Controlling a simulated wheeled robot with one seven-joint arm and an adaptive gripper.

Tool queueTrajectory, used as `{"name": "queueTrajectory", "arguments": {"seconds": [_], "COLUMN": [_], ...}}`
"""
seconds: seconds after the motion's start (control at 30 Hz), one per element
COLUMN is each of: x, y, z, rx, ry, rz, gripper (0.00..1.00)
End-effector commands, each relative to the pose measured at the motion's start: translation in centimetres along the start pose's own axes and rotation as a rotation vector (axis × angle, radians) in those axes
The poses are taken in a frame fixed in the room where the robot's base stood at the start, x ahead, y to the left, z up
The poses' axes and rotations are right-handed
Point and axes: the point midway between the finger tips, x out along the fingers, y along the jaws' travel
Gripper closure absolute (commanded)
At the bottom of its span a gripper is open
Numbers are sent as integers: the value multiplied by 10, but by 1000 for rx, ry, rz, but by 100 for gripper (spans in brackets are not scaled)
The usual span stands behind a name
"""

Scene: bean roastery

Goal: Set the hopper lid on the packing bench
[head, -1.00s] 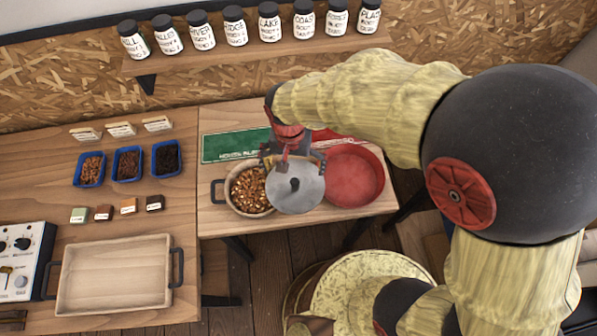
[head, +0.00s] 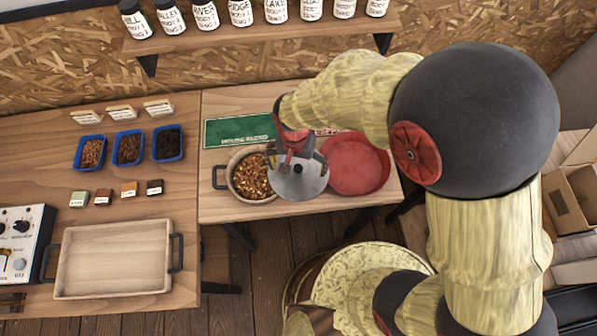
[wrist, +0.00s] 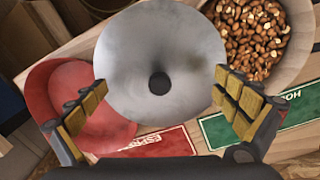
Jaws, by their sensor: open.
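The hopper lid (head: 301,188) is a round grey metal disc with a dark centre knob (wrist: 159,83). In the head view it overlaps the gap between a bowl of beans and a red round pan; what supports it is hidden. My gripper (head: 297,167) is over the lid's far part. In the wrist view the lid (wrist: 150,45) lies beyond my open gripper (wrist: 165,105), whose fingertips are apart on either side, with nothing clasped. The wooden bench (head: 228,213) lies beneath; I cannot tell whether it is the packing bench.
The bean bowl (head: 235,184) and red pan (head: 357,165) flank the lid. Green (head: 225,131) and red (wrist: 155,142) labelled mats lie behind. The left table holds an empty wooden tray (head: 112,258), blue bean trays (head: 90,153) and a control box (head: 22,240). Jars (head: 240,12) line the shelf.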

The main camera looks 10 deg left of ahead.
Motion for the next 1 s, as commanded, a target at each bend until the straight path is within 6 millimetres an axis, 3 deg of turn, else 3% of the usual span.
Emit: {"name": "queueTrajectory", "arguments": {"seconds": [0.17,1.0], "x": [-1,-1], "y": [0,0], "z": [0,0], "rx": [0,0], "ry": [1,1], "rz": [-1,-1], "gripper": [1,49]}}
